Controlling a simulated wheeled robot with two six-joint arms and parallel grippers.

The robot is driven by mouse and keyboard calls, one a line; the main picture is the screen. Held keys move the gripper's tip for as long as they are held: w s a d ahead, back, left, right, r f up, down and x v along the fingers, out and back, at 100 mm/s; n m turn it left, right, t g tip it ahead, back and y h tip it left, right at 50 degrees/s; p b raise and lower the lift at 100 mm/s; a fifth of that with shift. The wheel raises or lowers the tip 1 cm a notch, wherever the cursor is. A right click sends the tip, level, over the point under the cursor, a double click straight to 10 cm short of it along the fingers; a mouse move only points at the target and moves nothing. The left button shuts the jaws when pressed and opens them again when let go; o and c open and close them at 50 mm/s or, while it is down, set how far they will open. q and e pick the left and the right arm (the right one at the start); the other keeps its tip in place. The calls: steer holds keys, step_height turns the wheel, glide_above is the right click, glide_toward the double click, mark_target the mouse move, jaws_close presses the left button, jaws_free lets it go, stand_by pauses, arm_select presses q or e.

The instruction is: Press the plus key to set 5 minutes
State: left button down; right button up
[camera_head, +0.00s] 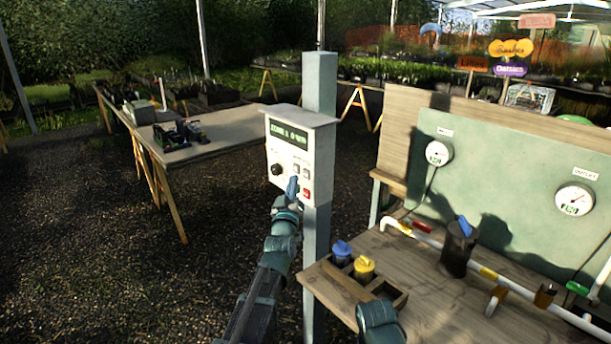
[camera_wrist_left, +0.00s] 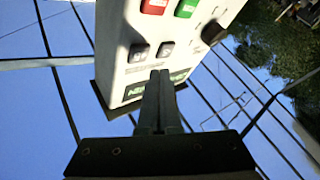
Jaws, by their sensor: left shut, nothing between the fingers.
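The white control box (camera_head: 290,160) is fixed to a grey post, with a green-lit display (camera_head: 288,134) that seems to read ZONE 1 0 MIN. Its front has a black knob (camera_head: 277,169), two small grey keys, a red key (camera_head: 306,194) and a green key (camera_wrist_left: 187,8). In the left wrist view the grey keys (camera_wrist_left: 138,53) and (camera_wrist_left: 166,48) sit side by side; their signs are too blurred to read. My left gripper (camera_head: 293,182) is shut and empty before the panel. Its fingertips (camera_wrist_left: 160,74) appear just below the right-hand grey key; contact cannot be told.
The post (camera_head: 319,90) stands behind the box. A wooden bench (camera_head: 450,300) at right holds a compartmented tray with blue- and yellow-capped items, a dark bottle (camera_head: 458,250) and white pipes. A table (camera_head: 220,135) stands at left. Gravel around is clear.

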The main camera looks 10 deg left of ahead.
mark_target(303, 171)
arm_select(q)
steer(key=shift+w+d, duration=0.45)
steer(key=shift+w, duration=0.1)
stand_by(1.8)
steer(key=shift+w+d, duration=0.25)
steer(key=shift+w, duration=0.1)
steer(key=shift+w+d, duration=0.25)
steer(key=shift+w, duration=0.05)
stand_by(0.7)
steer(key=shift+s+a, duration=0.1)
steer(key=shift+s, duration=0.05)
steer(key=shift+s+a, duration=0.4)
steer(key=shift+s, duration=0.1)
stand_by(0.3)
steer(key=shift+s+a, duration=0.8)
steer(key=shift+s, duration=0.2)
steer(key=shift+s+a, duration=0.75)
steer(key=shift+s, duration=0.25)
